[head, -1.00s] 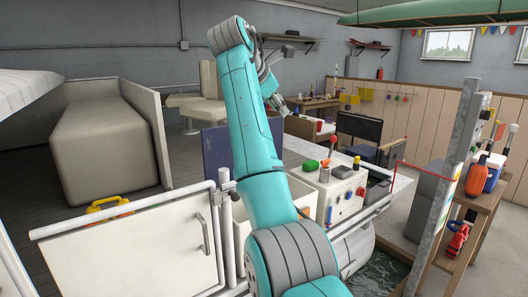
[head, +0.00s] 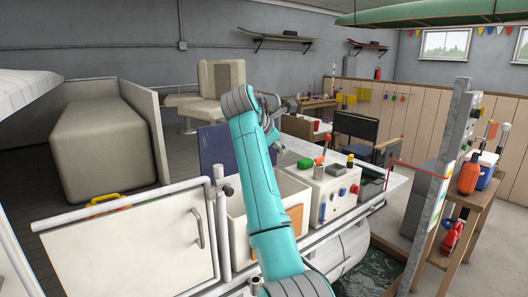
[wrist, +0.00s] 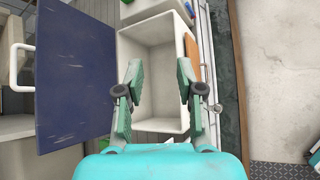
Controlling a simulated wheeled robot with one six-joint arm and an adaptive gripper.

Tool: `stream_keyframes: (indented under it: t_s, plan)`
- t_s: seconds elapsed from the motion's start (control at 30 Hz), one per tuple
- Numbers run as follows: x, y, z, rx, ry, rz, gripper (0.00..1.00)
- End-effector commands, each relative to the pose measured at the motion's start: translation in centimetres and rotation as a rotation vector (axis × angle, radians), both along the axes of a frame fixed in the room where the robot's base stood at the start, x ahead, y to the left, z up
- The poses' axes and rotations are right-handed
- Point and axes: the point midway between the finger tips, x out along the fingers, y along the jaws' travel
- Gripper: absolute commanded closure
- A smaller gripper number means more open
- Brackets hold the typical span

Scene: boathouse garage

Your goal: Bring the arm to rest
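My turquoise arm (head: 258,180) rises from the bottom of the head view and bends at a grey elbow near the grey wall. In the wrist view my gripper (wrist: 158,75) has its two green-grey fingers well apart, with nothing between them. It points down over an open, empty-looking white bin (wrist: 122,55), apart from it as far as I can tell. In the head view the gripper is mostly hidden behind the arm.
A dark blue panel (wrist: 75,75) stands left of the bin. A white control box (head: 338,193) with coloured knobs sits to the right. A white gate (head: 130,245) is at the left front. A grey post (head: 450,170) and wooden shelf (head: 482,200) stand right, beside water (head: 360,270).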

Motion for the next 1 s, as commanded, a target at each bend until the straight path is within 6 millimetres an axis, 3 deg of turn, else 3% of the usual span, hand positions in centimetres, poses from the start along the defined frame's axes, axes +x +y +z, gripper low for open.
stream_keyframes:
  t_s: [0.23, 0.47, 0.77, 1.0]
  plan:
    - [0.7, -1.2, -11.6, 0.084, -0.072, -0.026, 0.63]
    - [-0.6, -2.7, -22.0, 0.193, -0.151, -0.054, 0.63]
    - [-5.1, -4.8, -34.4, 0.356, -0.239, -0.097, 0.63]
    - [-10.7, -6.6, -42.8, 0.505, -0.302, -0.14, 0.63]
